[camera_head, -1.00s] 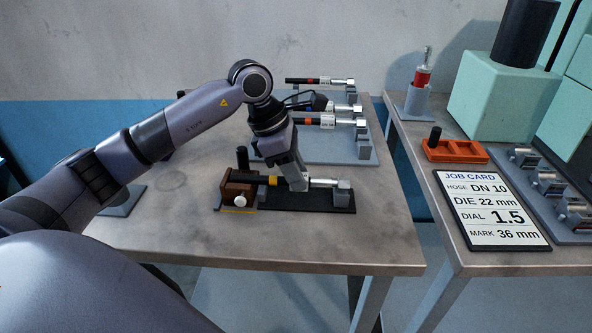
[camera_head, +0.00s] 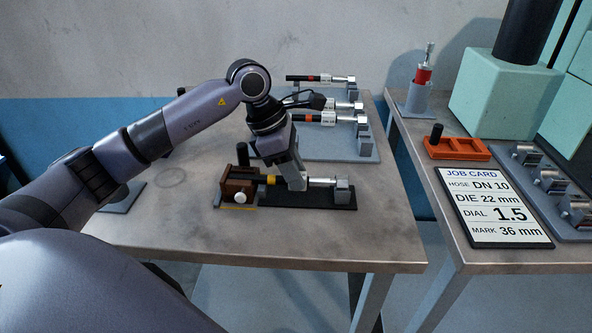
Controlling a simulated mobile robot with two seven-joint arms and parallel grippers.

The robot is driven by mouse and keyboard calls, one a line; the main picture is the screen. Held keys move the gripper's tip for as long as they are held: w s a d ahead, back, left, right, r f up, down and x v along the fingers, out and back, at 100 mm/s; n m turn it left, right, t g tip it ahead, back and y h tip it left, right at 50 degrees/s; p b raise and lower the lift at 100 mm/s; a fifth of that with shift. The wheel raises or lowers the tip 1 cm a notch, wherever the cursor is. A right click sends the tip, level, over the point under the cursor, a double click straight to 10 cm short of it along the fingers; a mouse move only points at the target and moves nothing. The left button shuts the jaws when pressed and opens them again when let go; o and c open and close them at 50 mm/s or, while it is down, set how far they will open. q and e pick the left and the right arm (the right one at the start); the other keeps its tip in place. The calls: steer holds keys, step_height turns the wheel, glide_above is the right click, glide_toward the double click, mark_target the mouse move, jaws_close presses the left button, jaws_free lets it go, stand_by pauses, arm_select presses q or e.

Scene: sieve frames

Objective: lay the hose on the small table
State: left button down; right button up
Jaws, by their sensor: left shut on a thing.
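A hose with a yellow band and a silver end fitting (camera_head: 322,182) lies level in a holder on the left table (camera_head: 320,238). The holder has a brown block (camera_head: 238,184) with a white knob at its left, a black base plate (camera_head: 318,201) and a grey block (camera_head: 343,191) at its right. My left gripper (camera_head: 297,184) points down and is shut on the hose between the yellow band and the fitting. Its fingers hide part of the hose. My right gripper is not in view.
Several similar hoses (camera_head: 318,79) lie on a grey rack (camera_head: 345,152) behind the holder. On the right table are a job card (camera_head: 493,207), an orange tray (camera_head: 458,149), a red-and-silver tool (camera_head: 423,77) and a green machine (camera_head: 500,100). A gap separates the tables. The left table's front is clear.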

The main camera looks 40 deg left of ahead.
arm_select(q)
steer(key=shift+s+a, duration=0.15)
steer(key=shift+a, duration=0.15)
steer(key=c, duration=0.8)
jaws_free()
steer(key=shift+o, duration=0.2)
steer(key=v, duration=0.7)
steer(key=shift+a+r+b, duration=0.1)
steer(key=shift+b, duration=0.2)
steer(key=shift+s, duration=0.1)
